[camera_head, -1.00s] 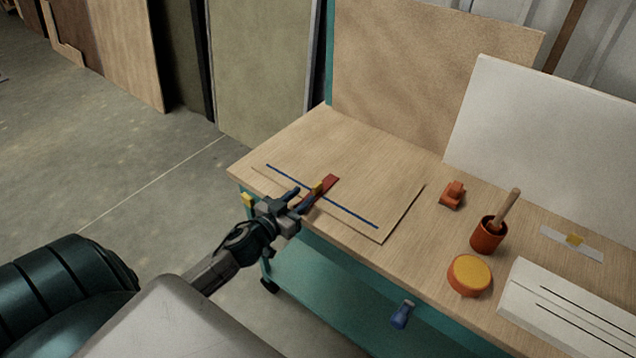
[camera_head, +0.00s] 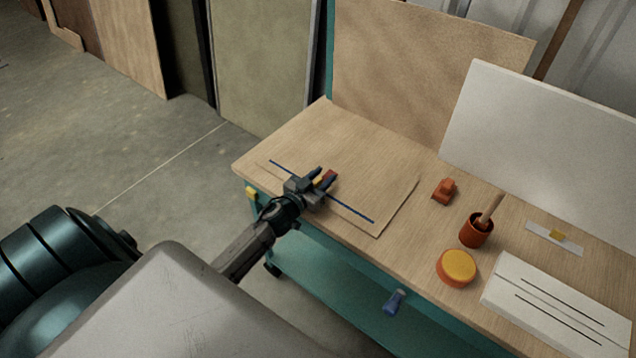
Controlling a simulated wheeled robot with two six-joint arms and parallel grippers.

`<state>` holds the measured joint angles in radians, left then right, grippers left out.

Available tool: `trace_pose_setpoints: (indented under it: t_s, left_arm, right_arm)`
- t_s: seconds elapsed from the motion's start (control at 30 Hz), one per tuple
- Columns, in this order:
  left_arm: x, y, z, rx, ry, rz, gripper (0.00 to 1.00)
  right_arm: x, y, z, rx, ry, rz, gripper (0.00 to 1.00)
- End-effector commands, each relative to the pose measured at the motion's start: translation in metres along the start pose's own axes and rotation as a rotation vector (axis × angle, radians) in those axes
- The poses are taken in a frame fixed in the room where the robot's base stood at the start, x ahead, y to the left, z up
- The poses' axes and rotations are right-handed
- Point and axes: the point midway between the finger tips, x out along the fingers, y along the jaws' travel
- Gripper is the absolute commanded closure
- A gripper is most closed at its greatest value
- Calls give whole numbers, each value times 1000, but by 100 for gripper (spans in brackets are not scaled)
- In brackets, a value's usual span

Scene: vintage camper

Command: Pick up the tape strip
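A red strip (camera_head: 329,175) with a small yellow tab (camera_head: 318,181) lies on a thin wooden board (camera_head: 385,205); it appears to be the tape strip. Most of it is hidden behind my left gripper (camera_head: 323,178). The gripper's two dark blue fingers are apart, with the yellow tab and red showing between them. I cannot tell whether the fingers touch the strip. A thin blue line (camera_head: 355,212) runs across the board, passing under the gripper. My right gripper is not in view.
On the wooden bench (camera_head: 400,248) stand an orange block (camera_head: 444,191), an orange cup (camera_head: 476,232) with a wooden handle, a yellow-topped round tin (camera_head: 458,266), a pale strip with yellow tab (camera_head: 540,232) and a white slotted block (camera_head: 560,305). Panels stand behind. The board's right part is clear.

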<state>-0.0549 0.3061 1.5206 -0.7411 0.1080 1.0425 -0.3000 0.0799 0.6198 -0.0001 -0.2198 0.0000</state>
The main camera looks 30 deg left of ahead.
Motion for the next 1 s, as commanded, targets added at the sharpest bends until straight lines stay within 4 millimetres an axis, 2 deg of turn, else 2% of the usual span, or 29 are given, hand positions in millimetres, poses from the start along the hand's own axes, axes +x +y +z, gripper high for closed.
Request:
trace_pose_setpoints:
  t_s: [0.27, 0.43, 0.77, 1.0]
  left_arm:
    - [2, 0, 1, 1, -1, 0, 67]
    - [2, 0, 1, 1, -1, 0, 100]
    - [2, 0, 0, 1, -1, 0, 100]
    - [2, 0, -12, 2, -1, 0, 100]
  right_arm:
    - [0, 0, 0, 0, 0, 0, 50]
    - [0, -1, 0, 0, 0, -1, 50]
    - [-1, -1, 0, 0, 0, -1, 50]
    - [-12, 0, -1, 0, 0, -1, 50]
